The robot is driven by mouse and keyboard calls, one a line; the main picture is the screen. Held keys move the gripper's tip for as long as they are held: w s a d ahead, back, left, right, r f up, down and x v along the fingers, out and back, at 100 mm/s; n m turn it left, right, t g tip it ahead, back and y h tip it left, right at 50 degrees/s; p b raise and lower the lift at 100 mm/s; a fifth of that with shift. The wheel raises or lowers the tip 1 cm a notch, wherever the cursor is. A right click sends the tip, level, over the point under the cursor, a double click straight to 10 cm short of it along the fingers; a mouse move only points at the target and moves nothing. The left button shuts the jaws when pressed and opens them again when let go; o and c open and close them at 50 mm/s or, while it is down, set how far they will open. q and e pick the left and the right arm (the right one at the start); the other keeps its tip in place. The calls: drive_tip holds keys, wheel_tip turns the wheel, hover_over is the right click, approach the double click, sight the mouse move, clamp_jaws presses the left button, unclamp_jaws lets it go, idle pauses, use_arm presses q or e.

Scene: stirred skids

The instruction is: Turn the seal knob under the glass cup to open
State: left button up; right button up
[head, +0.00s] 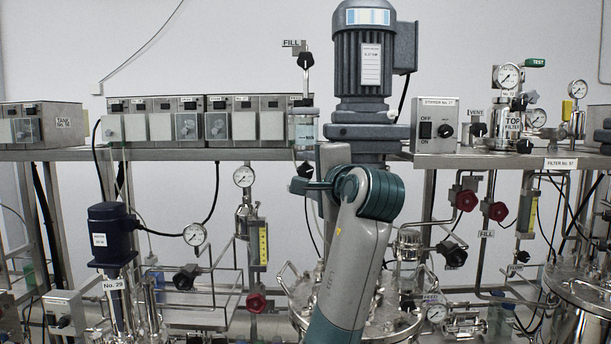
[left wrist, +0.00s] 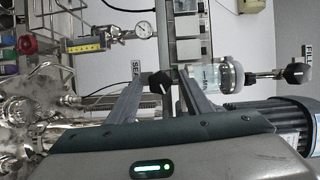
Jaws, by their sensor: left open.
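The glass cup (head: 304,131) hangs at the shelf's front edge in the head view, left of the grey motor. It also shows in the left wrist view (left wrist: 225,78), where the picture lies sideways. The black seal knob (left wrist: 160,80) is under the cup, beside a SEAL label (left wrist: 135,68). In the head view the knob (head: 305,170) shows just above my fingers. My left gripper (head: 304,185) is open; in the left wrist view its two fingers (left wrist: 161,86) are apart on either side of the knob. I cannot tell whether they touch it. My right gripper is not in view.
A black FILL knob (head: 305,61) stands above the cup. The big grey motor (head: 364,65) is close on the right. A gauge (head: 243,177) and a yellow-scaled flow meter (head: 262,245) are at the lower left. Steel pipes and red valves crowd below the shelf.

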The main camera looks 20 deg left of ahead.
use_arm(q)
drive_tip(key=b+v, duration=0.6)
drive_tip(key=v, duration=1)
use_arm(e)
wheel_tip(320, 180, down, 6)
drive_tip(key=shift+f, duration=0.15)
use_arm(q)
drive_tip(key=shift+a, duration=0.1)
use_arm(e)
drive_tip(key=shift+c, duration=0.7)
